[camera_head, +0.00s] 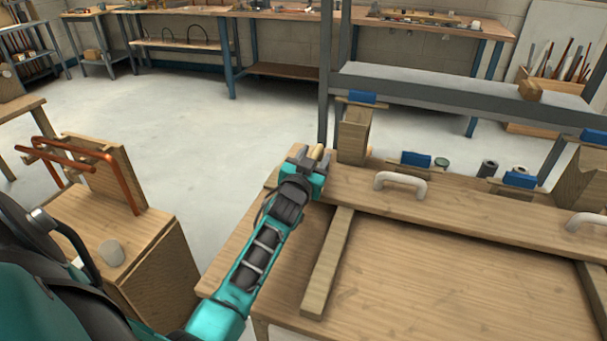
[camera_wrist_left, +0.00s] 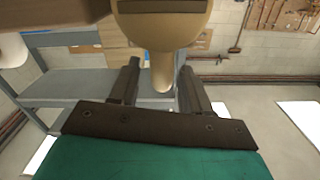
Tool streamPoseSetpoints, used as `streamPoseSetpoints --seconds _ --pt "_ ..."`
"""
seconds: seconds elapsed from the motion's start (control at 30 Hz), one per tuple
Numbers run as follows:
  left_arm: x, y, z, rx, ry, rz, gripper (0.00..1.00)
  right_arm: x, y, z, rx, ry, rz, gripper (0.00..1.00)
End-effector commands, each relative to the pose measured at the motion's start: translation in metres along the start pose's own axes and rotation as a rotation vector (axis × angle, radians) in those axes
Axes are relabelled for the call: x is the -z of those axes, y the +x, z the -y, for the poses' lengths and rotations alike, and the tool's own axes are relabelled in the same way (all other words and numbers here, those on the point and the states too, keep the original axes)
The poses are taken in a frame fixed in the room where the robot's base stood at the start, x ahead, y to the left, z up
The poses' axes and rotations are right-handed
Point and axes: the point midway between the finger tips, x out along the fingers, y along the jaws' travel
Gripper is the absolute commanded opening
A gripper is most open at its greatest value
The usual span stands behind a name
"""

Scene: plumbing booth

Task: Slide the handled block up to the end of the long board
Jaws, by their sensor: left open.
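A long wooden board (camera_head: 455,208) lies across the back of the workbench, with a white handle (camera_head: 401,183) near its left end and another (camera_head: 588,221) at the right. My left gripper (camera_head: 312,158) is open at the board's left end. A small tan rounded piece (camera_head: 316,152) shows at its fingertips. In the left wrist view, a tan rounded piece (camera_wrist_left: 163,75) shows between the fingers (camera_wrist_left: 155,90), below a larger tan body with a dark face (camera_wrist_left: 163,28). I cannot tell whether the fingers touch it, or whether it is the handled block. My right gripper is out of view.
Wooden blocks (camera_head: 352,135) with blue clamps (camera_head: 416,159) stand behind the board. A grey metal rack (camera_head: 460,90) rises behind the bench. A narrow wooden strip (camera_head: 328,265) runs toward the front. A wooden stand with copper pipes (camera_head: 118,180) is at left; the floor between is clear.

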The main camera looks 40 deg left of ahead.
Motion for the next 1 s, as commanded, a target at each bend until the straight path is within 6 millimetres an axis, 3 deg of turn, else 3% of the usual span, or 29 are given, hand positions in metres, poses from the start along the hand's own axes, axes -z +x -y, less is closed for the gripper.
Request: streamPoseSetpoints --seconds 0.3,0.5,1.0 --pt "0.000 -0.067 0.000 -0.001 -0.001 0.003 0.47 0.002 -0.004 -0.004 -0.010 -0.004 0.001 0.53" --pt "0.000 -0.092 0.000 0.000 -0.001 0.002 0.47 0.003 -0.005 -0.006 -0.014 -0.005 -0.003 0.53" --pt "0.000 -0.100 0.000 0.000 0.000 0.000 0.47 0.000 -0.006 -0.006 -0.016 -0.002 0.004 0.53"
